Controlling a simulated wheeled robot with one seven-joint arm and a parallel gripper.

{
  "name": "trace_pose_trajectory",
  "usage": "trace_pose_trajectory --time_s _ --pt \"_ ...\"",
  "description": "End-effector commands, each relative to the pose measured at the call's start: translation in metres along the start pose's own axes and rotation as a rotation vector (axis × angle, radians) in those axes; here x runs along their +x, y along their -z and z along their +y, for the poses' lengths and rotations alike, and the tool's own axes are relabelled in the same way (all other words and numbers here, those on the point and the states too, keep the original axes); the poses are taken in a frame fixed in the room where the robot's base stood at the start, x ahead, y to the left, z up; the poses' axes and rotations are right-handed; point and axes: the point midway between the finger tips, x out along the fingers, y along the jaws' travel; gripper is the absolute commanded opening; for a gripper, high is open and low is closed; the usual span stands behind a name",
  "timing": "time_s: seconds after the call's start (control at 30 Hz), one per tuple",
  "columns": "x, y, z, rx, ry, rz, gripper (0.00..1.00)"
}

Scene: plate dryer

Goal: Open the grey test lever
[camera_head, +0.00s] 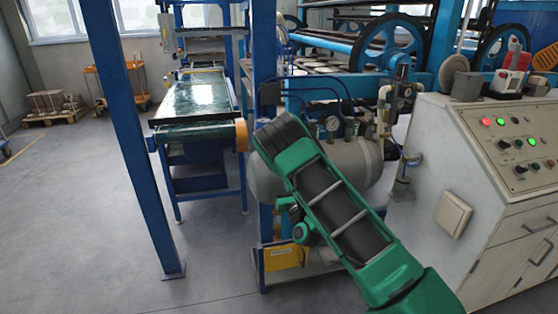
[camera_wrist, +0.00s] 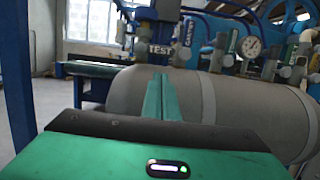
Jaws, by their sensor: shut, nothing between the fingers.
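In the wrist view, a dark tag reading TEST (camera_wrist: 160,49) hangs at a grey valve part (camera_wrist: 166,10) near the top edge. I cannot tell the lever's exact angle, as the top edge cuts it off. My gripper (camera_wrist: 158,78) points forward with its two green fingers together and nothing between them. Its tips appear just below the TEST tag in the picture, with no clear contact. Behind them lies the grey cylindrical tank (camera_wrist: 240,108). In the head view the tank (camera_head: 352,160) is partly covered by my green arm, and I cannot make out the test lever there.
More tagged valves (camera_wrist: 187,38) and a round gauge (camera_wrist: 251,47) stand along the tank top to the right. In the head view, a blue post (camera_head: 125,130) stands left, a conveyor (camera_head: 200,95) behind, and a control cabinet (camera_head: 475,170) right.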

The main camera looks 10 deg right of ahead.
Motion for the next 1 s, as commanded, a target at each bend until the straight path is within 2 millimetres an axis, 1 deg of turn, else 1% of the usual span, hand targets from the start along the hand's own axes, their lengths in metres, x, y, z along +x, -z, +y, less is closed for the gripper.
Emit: trace_pose_trajectory --time_s 0.17,0.33,0.47,0.6,0.73,1.0 --pt "0.008 0.000 -0.001 0.001 0.003 0.000 0.00" --pt "0.028 -0.001 -0.002 0.002 0.002 -0.002 0.00" --pt "0.040 0.001 -0.002 0.001 0.004 0.002 0.00" --pt "0.054 -0.001 -0.002 0.002 0.003 -0.002 0.00" --pt "0.061 0.002 -0.001 0.002 0.002 0.004 0.00" --pt "0.080 -0.001 -0.002 0.000 0.004 -0.001 0.00"
